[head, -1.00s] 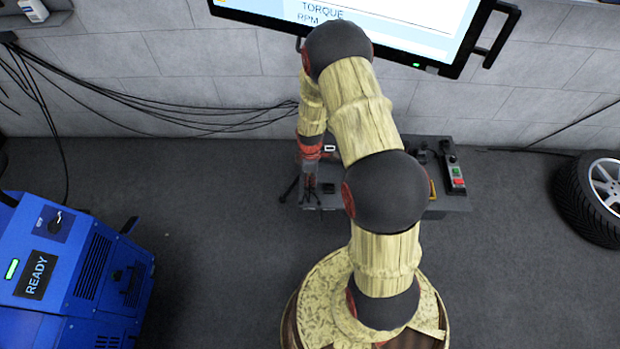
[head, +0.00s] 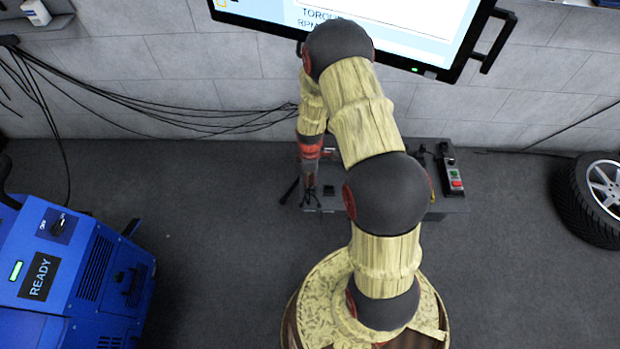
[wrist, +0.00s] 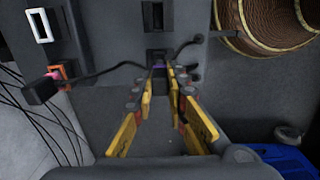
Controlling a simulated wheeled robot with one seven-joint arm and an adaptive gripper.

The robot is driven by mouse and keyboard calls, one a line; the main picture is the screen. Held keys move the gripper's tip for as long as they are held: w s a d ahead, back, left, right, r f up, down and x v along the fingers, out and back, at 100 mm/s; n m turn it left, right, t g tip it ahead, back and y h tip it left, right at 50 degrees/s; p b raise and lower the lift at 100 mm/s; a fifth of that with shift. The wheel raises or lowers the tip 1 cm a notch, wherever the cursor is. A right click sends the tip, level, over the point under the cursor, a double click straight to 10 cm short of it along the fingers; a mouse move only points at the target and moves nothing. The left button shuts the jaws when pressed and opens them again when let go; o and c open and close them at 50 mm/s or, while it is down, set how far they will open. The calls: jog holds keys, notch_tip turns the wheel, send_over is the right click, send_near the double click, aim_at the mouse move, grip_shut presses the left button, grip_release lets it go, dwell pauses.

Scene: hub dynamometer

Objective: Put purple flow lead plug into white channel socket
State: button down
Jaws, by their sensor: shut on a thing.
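My gripper (wrist: 160,84) has yellow-padded fingers, shut on a small dark plug with a purple part (wrist: 158,66) at the fingertips in the wrist view. The plug is mostly hidden, and I cannot tell whether it touches the dark bench unit beyond it. The white-framed channel socket (wrist: 40,25) is at the upper left of the wrist view, apart from my gripper. In the head view my gripper (head: 309,188) is small and dark, over the left end of the bench unit; the plug cannot be made out there.
An orange-framed socket (wrist: 57,72) with a pink part sits below the white one. A black block (wrist: 40,92) and dark cable lie beside it. The bench unit (head: 430,207) also carries a button box (head: 455,180). A blue machine (head: 80,270) and tire (head: 600,195) stand apart.

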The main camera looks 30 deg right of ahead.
jog(key=shift+r+p, duration=1.7)
jog(key=shift+r, duration=0.85)
jog(key=w+d+b, duration=0.1)
jog(key=w+d, duration=0.3)
jog(key=w, duration=0.2)
jog(key=shift+w+d, duration=0.15)
jog(key=shift+w, duration=0.05)
dwell(0.3)
jog(key=s+d, duration=0.4)
jog(key=d, duration=0.2)
dwell(1.1)
jog(key=shift+d, duration=0.15)
